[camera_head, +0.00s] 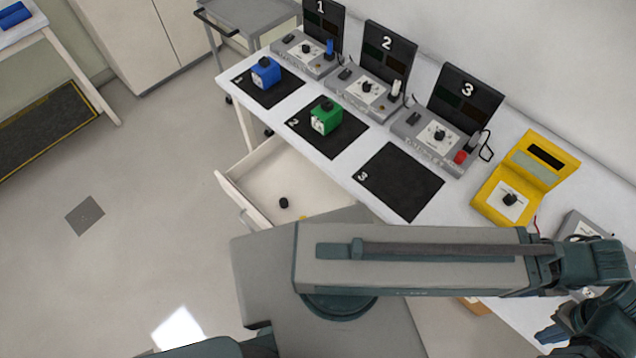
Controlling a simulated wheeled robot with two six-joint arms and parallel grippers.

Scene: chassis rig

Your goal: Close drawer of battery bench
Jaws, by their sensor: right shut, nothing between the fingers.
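The battery bench (350,185) is a long white table running diagonally across the view. A small black round thing (284,203) lies in the drawer, and a small yellow bit shows near my arm. My arm and base hide the drawer's near right end. My right gripper (551,335) is at the lower right, away from the drawer, shut and empty. My left gripper is out of view.
Blue (265,72) and green (326,116) blocks stand on black mats 1 and 2; mat 3 (398,181) is empty. Numbered grey stations line the back. A yellow meter (524,180) stands to the right. Floor left of the drawer is clear.

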